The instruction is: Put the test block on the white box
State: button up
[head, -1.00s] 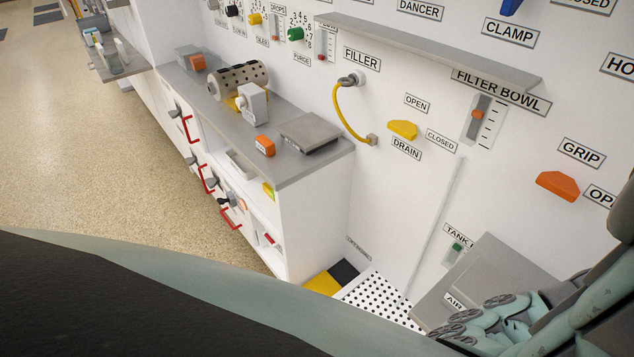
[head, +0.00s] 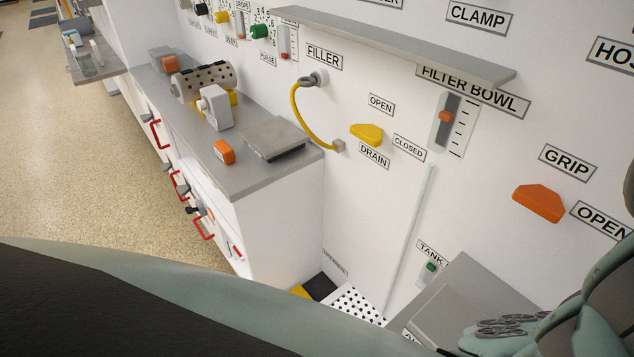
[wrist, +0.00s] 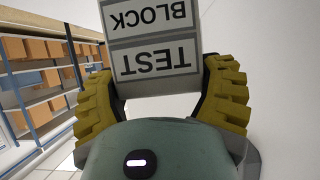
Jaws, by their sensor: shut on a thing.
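The test block (wrist: 152,45) is a pale grey block with "TEST BLOCK" labels, upside down in the wrist view. My gripper (wrist: 165,78) is shut on it, with a yellow ribbed finger on each side. The block is not visible in the head view. A small white boxy object (head: 216,106) stands on the grey counter in the head view, beside a perforated cylinder. I cannot tell whether it is the white box. Part of my arm shows at the lower right of the head view, well away from that object.
The grey counter (head: 255,181) also holds an orange block (head: 224,152), a flat grey plate (head: 273,138) and a perforated cylinder (head: 204,80). A grey ledge (head: 400,45) juts from the wall. A yellow hose (head: 303,118) hangs below it. Red handles (head: 204,230) stick out from the cabinet front.

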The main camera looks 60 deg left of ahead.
jog(key=shift+f, duration=1.9)
jog(key=shift+f+b, duration=0.1)
jog(key=shift+b, duration=0.2)
jog(key=o, duration=1.2)
jog(key=shift+w, duration=0.1)
jog(key=v, duration=1.2)
